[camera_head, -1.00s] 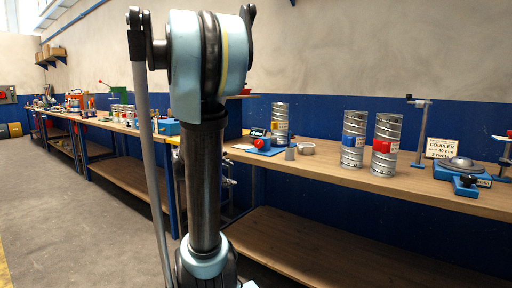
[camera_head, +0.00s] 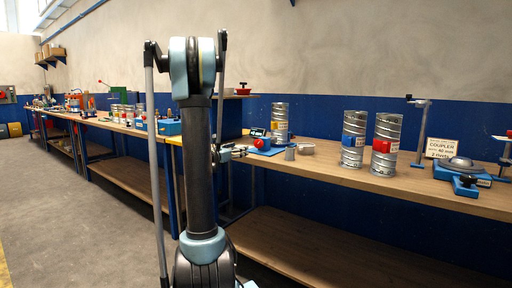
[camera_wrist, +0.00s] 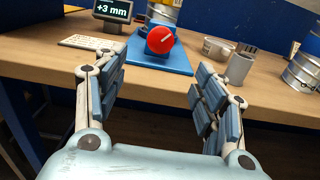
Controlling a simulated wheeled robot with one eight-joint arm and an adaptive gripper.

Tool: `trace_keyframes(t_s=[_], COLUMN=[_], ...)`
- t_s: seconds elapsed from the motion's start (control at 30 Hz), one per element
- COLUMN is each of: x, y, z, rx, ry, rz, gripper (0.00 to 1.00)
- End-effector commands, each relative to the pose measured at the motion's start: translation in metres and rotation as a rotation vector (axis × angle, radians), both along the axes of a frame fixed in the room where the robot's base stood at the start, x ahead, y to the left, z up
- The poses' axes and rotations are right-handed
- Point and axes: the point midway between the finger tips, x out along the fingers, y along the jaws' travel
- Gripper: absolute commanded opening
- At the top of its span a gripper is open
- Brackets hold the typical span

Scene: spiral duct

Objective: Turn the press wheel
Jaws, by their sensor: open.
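A round red wheel (camera_wrist: 160,40) with a light mark on its face stands on a blue base (camera_wrist: 150,58) on the bench, ahead of my gripper. In the head view the red wheel (camera_head: 259,143) is small, just right of my gripper. My gripper (camera_wrist: 155,95) is open and empty, its two padded fingers spread wide. The wheel lies beyond the fingertips, between them in the picture, and is not touched. In the head view my gripper (camera_head: 236,152) is partly hidden behind my arm.
A display reading +3 mm (camera_wrist: 113,10) and a keyboard-like pad (camera_wrist: 88,42) stand left of the wheel. A grey cup (camera_wrist: 240,67) and a metal ring (camera_wrist: 215,48) are on the right. Spiral ducts (camera_head: 354,140) stand farther right. The bench front is clear.

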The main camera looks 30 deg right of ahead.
Motion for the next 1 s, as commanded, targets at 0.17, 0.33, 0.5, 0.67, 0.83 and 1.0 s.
trace_keyframes(t_s=[0.17,0.33,0.5,0.67,0.83,1.0], x=[0.01,0.022,0.034,0.044,0.053,0.059], y=[-0.029,-0.057,-0.084,-0.11,-0.132,-0.144], z=[0.0,0.0,0.0,0.0,0.0,0.0], rx=[0.001,0.002,0.002,0.002,0.002,0.002], ry=[-0.001,-0.001,-0.002,-0.002,-0.002,-0.002], rz=[-0.005,-0.003,-0.003,-0.004,-0.003,-0.001], gripper=[0.64,0.64,0.64,0.64,0.64,0.64])
